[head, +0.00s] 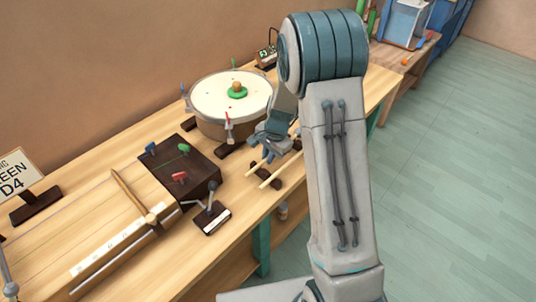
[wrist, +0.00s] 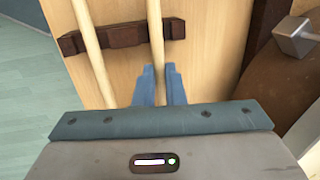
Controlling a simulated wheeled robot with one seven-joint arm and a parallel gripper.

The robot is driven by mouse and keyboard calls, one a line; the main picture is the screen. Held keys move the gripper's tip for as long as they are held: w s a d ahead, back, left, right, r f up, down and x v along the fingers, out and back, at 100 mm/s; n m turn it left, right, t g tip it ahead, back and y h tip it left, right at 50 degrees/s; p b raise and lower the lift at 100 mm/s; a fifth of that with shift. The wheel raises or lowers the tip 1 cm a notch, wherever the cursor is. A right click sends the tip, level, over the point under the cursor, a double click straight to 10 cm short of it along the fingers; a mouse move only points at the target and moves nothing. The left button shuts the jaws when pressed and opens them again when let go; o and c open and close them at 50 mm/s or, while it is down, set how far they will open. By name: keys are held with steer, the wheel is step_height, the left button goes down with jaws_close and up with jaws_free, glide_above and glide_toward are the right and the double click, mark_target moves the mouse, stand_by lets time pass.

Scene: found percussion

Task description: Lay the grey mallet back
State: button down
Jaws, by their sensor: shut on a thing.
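My gripper (head: 266,153) is low over the bench beside the drum. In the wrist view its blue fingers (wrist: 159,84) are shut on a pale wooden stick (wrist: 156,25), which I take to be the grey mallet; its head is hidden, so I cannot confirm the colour. This stick crosses a dark notched rest (wrist: 125,33); I cannot tell whether it touches the notch. A second wooden stick (wrist: 90,45) lies across the same rest to the left. In the head view this other stick (head: 271,179) runs roughly parallel to the held one.
A round drum (head: 208,97) with coloured pegs stands close behind my gripper. A dark block (head: 181,168) with coloured pieces and a small lever stand (head: 211,218) are to the left. The bench's front edge is close, with open floor (head: 440,190) beyond.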

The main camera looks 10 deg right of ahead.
steer(key=shift+f, duration=0.25)
stand_by(0.4)
steer(key=c, duration=1.4)
jaws_free()
steer(key=shift+c, duration=0.2)
step_height(320, 180, up, 14)
steer(key=s+d, duration=0.1)
steer(key=d, duration=0.1)
steer(key=shift+s+f, duration=0.2)
steer(key=shift+s, duration=0.05)
steer(key=shift+d, duration=0.1)
